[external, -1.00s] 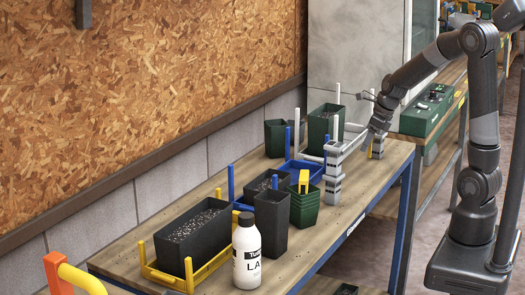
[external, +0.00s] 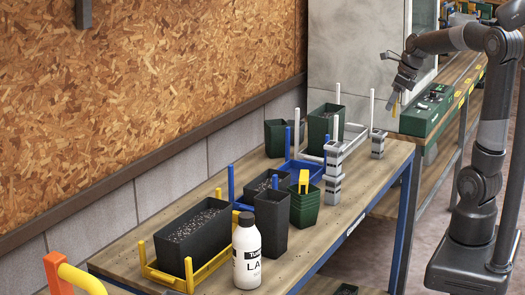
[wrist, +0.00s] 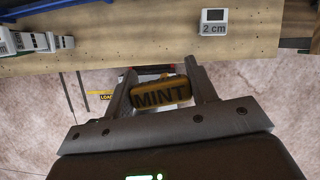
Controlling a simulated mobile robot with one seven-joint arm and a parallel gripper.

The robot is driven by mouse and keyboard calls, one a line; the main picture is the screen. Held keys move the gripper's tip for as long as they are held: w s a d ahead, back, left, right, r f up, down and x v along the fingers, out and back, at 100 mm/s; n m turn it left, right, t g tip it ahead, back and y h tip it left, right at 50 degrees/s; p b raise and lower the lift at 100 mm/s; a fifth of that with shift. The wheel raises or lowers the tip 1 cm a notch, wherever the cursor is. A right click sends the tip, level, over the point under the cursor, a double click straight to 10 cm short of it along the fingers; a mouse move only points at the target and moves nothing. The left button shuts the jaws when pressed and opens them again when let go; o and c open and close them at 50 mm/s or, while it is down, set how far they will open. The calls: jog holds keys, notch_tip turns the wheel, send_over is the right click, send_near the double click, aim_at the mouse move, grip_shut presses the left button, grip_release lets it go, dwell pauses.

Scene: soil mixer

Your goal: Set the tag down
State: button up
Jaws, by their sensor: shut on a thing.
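The tag is a small yellow piece marked MINT (wrist: 162,94), held between the two fingers of my gripper (wrist: 163,84) in the wrist view. In the external view the yellow tag (external: 394,104) hangs at the tip of my gripper (external: 398,92). My gripper is shut on it and held in the air, beyond the right end of the wooden table (external: 310,226). Below the tag, the wrist view shows floor past the table's edge.
A grey block marked 2 cm (wrist: 214,22) stands near the table's right end, with a stack of grey blocks (external: 333,165) left of it. Dark and green pots (external: 305,207) and a white bottle (external: 246,255) crowd the table. A green box (external: 430,112) sits on another bench behind.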

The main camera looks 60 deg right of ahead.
jog(key=w+a+r, duration=0.1)
jog(key=w+r, duration=0.2)
jog(key=w, duration=0.5)
jog(key=w+a+r, duration=0.1)
jog(key=w+r, duration=0.1)
jog(key=w, duration=0.6)
jog(key=w+a+f+n+y, duration=0.1)
jog(key=w+a+f+n, duration=0.15)
jog(key=w+a, duration=1.5)
notch_tip(320, 180, down, 10)
jog(key=w+d, duration=0.1)
jog(key=w, duration=0.1)
jog(key=shift+w+a+f, duration=0.8)
jog(key=shift+a+f, duration=0.85)
jog(key=shift+f, duration=0.25)
jog(key=shift+w+a+f, duration=0.8)
jog(key=shift+a+f, duration=0.85)
jog(key=shift+f, duration=0.25)
jog(key=shift+w+a+f, duration=0.8)
jog(key=shift+a+f, duration=0.85)
jog(key=shift+f, duration=0.25)
